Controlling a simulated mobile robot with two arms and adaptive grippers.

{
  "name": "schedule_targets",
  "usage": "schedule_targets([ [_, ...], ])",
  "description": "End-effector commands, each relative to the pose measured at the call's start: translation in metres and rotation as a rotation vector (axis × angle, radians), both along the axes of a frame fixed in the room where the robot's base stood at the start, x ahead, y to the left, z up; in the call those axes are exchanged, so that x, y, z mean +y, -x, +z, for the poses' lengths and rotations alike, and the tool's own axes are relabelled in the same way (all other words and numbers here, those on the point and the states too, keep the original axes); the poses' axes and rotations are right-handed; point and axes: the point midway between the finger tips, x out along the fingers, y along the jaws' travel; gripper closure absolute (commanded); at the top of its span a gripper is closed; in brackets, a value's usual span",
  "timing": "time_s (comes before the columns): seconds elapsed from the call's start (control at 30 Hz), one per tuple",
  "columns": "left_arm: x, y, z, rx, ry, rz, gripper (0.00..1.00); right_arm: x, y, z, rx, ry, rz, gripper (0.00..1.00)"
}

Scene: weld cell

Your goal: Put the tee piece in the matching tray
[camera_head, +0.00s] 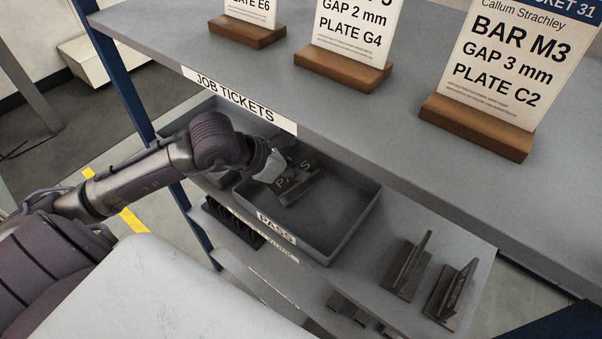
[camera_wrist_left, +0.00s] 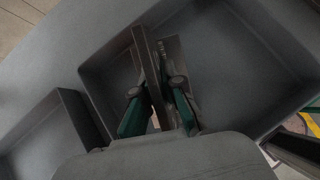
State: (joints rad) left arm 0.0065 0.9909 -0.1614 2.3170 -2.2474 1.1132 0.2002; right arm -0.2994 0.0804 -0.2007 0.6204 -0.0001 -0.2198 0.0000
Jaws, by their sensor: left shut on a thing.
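My left gripper (camera_head: 277,167) reaches in from the left, below the job tickets shelf. It is shut on a dark metal tee piece (camera_head: 298,186) marked with pale letters that look like PASS. The piece is tilted, inside the outline of the grey tray labelled PASS (camera_head: 343,240). I cannot tell whether it touches the tray floor. In the left wrist view the two green-sided fingers (camera_wrist_left: 158,92) pinch the tee piece's upright plate (camera_wrist_left: 147,65), with the tray (camera_wrist_left: 105,82) around it. My right gripper is not in view.
A second grey tray (camera_head: 207,112) stands left, partly behind my arm. Other tee-shaped pieces (camera_head: 408,266) stand on the lower shelf at right. The ticket shelf (camera_head: 335,125) overhangs the trays and carries ticket cards on wooden blocks (camera_head: 478,127). A dark slotted rack (camera_head: 235,222) sits below.

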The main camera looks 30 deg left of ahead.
Motion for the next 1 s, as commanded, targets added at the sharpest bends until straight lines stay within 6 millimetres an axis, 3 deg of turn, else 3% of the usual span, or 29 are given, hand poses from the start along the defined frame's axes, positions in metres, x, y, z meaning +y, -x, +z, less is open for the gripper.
schedule_targets([
  [0.1,-0.002,-0.005,0.012,0.054,-0.034,0.000,1.00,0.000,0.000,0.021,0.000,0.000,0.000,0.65],
  [0.47,-0.008,-0.012,0.013,0.315,-0.185,-0.002,1.00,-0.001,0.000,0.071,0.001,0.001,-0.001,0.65],
  [0.5,-0.006,-0.010,-0.003,0.316,-0.183,0.001,1.00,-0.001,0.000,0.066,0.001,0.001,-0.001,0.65],
  [0.63,-0.006,-0.010,-0.018,0.312,-0.182,0.000,1.00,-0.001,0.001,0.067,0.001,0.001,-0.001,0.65],
  [0.97,-0.006,-0.010,-0.024,0.306,-0.181,-0.001,1.00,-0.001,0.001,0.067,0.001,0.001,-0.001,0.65],
  [1.0,-0.006,-0.009,-0.026,0.312,-0.183,-0.001,0.87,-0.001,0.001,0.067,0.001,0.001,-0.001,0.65],
])
